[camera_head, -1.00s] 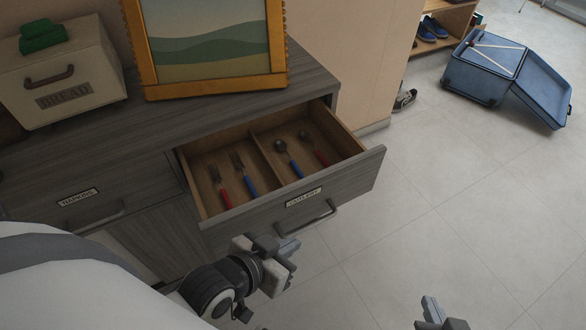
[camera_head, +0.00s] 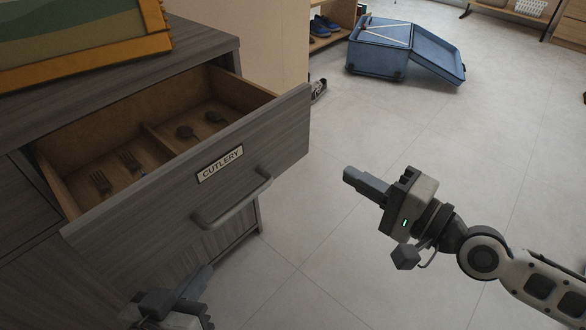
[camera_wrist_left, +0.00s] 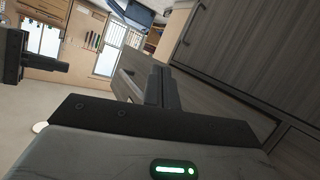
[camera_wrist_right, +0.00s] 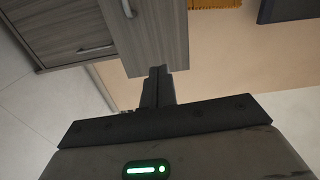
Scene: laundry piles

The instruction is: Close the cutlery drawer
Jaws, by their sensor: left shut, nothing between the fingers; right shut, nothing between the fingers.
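The cutlery drawer (camera_head: 285,130) stands pulled out of the grey cabinet, with a CUTLERY label (camera_head: 220,164) and a bar handle (camera_head: 232,202) on its front. Two forks (camera_head: 132,163) and two spoons (camera_head: 186,132) lie inside, split by a divider. My left gripper (camera_head: 200,280) is shut and empty, low in front of the cabinet and below the handle in the head view; its fingers show in the left wrist view (camera_wrist_left: 160,86). My right gripper (camera_head: 364,182) is shut and empty, to the right of the drawer front and apart from it.
The grey cabinet top (camera_head: 205,50) carries a gold-framed picture (camera_head: 90,65). An open blue suitcase (camera_head: 378,58) and a shoe (camera_head: 318,90) lie farther back on the floor.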

